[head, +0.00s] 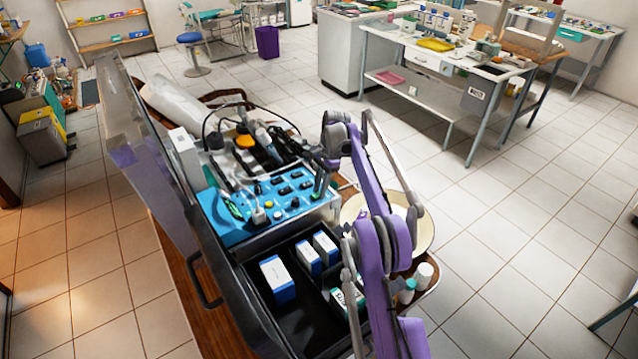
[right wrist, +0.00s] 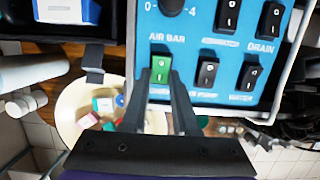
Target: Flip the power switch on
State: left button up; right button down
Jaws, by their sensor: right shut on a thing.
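The blue control panel (head: 268,205) sits in an open dark case and carries several black rocker switches and knobs. In the right wrist view, a green rocker switch (right wrist: 161,67) stands under the words "AIR BAR"; the label below it is partly hidden by my fingers. My right gripper (right wrist: 159,80) has its two fingertips on either side of the green switch's lower end and is shut on it. In the head view, my right gripper (head: 322,182) is at the panel's right edge, where its tips are hard to make out. My left gripper is not in view.
Several white-and-blue boxes (head: 278,279) lie in the case's black tray in front of the panel. A round cream basin (head: 421,236) and small white bottles (head: 423,275) stand to the right. The raised case lid (head: 135,150) walls off the left side. Cables and handpieces lie behind.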

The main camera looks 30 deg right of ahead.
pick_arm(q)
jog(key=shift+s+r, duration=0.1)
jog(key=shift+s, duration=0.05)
pick_arm(e)
jog(key=shift+d, duration=0.1)
jog(key=c, duration=1)
grip_release()
jog(key=shift+o, duration=0.2)
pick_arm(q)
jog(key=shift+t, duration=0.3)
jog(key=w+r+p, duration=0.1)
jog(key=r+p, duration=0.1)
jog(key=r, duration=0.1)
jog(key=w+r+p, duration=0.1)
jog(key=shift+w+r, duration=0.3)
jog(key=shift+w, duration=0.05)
pick_arm(e)
jog(key=v, duration=1.1)
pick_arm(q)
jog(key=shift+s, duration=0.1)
pick_arm(e)
jog(key=shift+s+f, duration=0.1)
jog(key=shift+s, duration=0.05)
